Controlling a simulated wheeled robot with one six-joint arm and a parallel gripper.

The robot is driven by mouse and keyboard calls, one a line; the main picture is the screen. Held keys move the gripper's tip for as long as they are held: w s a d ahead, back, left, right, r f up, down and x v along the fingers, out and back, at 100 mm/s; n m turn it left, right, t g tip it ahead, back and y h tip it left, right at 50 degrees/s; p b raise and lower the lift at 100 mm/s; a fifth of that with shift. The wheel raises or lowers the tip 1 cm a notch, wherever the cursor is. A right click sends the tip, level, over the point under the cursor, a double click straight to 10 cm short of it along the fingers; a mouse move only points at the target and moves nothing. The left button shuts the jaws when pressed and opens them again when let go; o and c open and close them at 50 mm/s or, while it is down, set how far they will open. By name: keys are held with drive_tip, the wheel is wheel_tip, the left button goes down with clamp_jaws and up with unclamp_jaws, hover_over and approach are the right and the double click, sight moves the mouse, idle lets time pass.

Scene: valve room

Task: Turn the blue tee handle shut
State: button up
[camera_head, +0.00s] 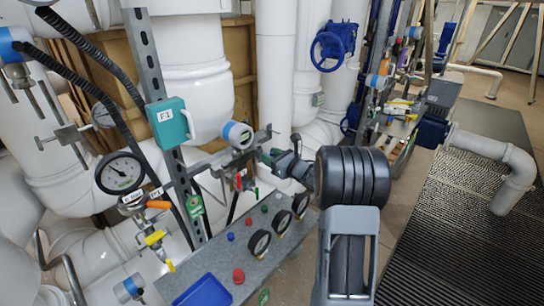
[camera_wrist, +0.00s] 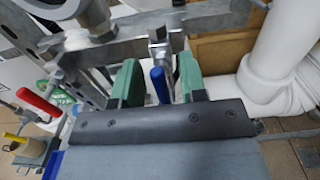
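The blue tee handle (camera_wrist: 159,86) shows in the wrist view as a short blue grip below a metal fitting on a grey rail. My gripper (camera_wrist: 158,66) is open, with one green finger on each side of the handle. A gap shows on the left; the right finger is nearer to it. I cannot tell if either finger touches it. The handle's lower end is hidden behind the gripper body. In the head view my gripper (camera_head: 273,158) is at the right end of the rail, and I cannot make out the blue handle there.
A red handle (camera_wrist: 40,103) and a yellow handle (camera_wrist: 14,137) are at the left in the wrist view. A grey panel (camera_head: 215,262) with gauges, buttons and a blue tray (camera_head: 204,291) lies below my arm. White pipes (camera_head: 275,80) stand behind. Grating (camera_head: 450,235) is at the right.

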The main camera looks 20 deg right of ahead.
drive_tip(key=shift+c, duration=0.5)
clamp_jaws()
drive_tip(key=shift+d, duration=0.1)
